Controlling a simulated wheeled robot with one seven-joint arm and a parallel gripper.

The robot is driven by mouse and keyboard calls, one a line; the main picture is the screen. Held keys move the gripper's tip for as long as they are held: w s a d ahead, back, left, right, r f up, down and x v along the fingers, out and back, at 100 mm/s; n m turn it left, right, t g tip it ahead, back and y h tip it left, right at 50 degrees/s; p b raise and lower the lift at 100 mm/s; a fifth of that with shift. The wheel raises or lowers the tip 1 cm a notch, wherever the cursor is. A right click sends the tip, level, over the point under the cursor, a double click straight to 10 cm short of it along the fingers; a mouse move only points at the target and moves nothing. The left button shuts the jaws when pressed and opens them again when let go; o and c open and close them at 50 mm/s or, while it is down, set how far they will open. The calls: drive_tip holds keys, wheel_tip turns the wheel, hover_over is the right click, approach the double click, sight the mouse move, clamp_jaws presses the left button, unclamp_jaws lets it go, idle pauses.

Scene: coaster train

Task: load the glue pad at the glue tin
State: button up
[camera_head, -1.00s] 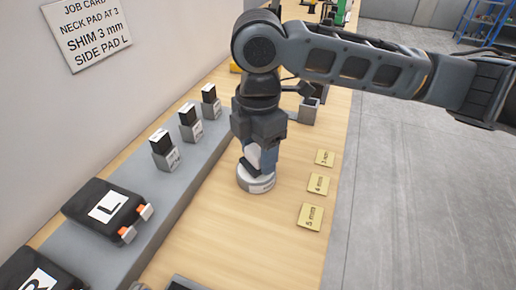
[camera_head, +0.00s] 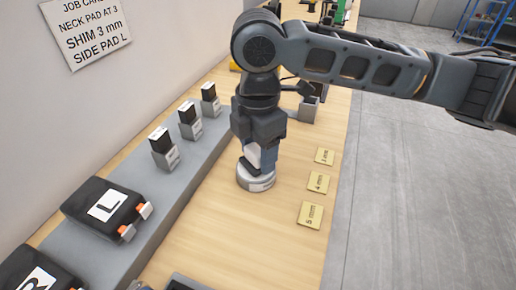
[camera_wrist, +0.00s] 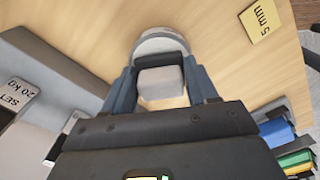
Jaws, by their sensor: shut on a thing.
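The glue tin (camera_head: 256,182) is a low, round, white-sided tin on the wooden bench, straight below my gripper (camera_head: 259,160). In the wrist view its pale curved rim (camera_wrist: 165,38) shows beyond the fingertips. My gripper is shut on a small light-grey block with a dark end, which I take to be the glue pad (camera_wrist: 160,82); it sits between the two blue-grey fingers. The pad is at or just over the tin's top. The fingers and pad hide most of the tin's inside, so I cannot tell whether the pad touches the glue.
Brass shim plates marked in mm, such as the 5 mm one (camera_head: 311,215), lie to the right. A raised grey ledge (camera_head: 165,215) on the left holds black-topped blocks (camera_head: 189,121) and a black pad marked L (camera_head: 107,208). Bare bench lies in front of the tin.

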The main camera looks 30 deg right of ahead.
sight(259, 148)
drive_tip(key=shift+f, duration=0.45)
idle(1.4)
drive_tip(key=shift+r, duration=0.1)
drive_tip(key=shift+r+p, duration=3.05)
drive_tip(key=shift+r, duration=0.45)
